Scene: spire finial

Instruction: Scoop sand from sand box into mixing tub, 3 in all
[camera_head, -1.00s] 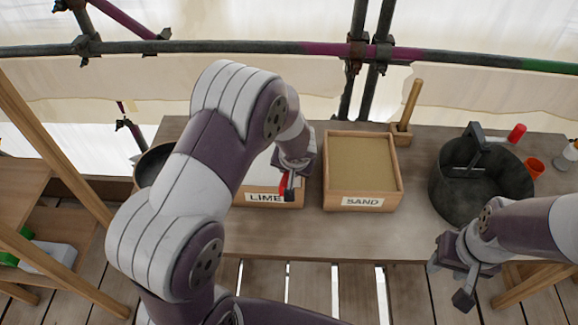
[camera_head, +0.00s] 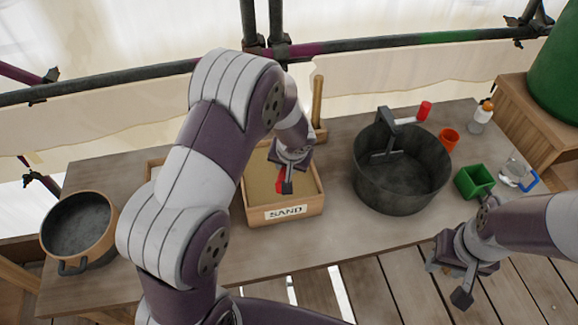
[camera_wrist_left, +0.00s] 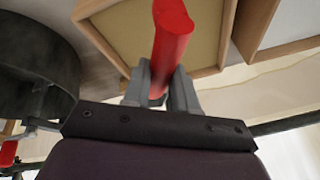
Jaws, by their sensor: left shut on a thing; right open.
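The sand box (camera_head: 310,205), a wooden box labelled SAND, stands mid-table. The sand (camera_head: 262,178) inside looks flat where visible. My left gripper (camera_head: 287,178) is over this box, shut on a red handle (camera_head: 279,183). The handle is large in the left wrist view (camera_wrist_left: 172,38), with sand (camera_wrist_left: 120,25) behind it. The handle's far end is out of view, so I cannot tell what it carries. The dark mixing tub (camera_head: 402,185) stands right of the sand box, with a grey tool inside. My right gripper (camera_head: 450,280) is open and empty near the table's front edge.
A round pan (camera_head: 80,230) stands at the left. A green box (camera_head: 475,181), an orange cup (camera_head: 448,138) and a bottle (camera_head: 481,118) stand right of the tub. A wooden handle (camera_head: 317,100) rises behind the sand box. My left arm hides most of another box.

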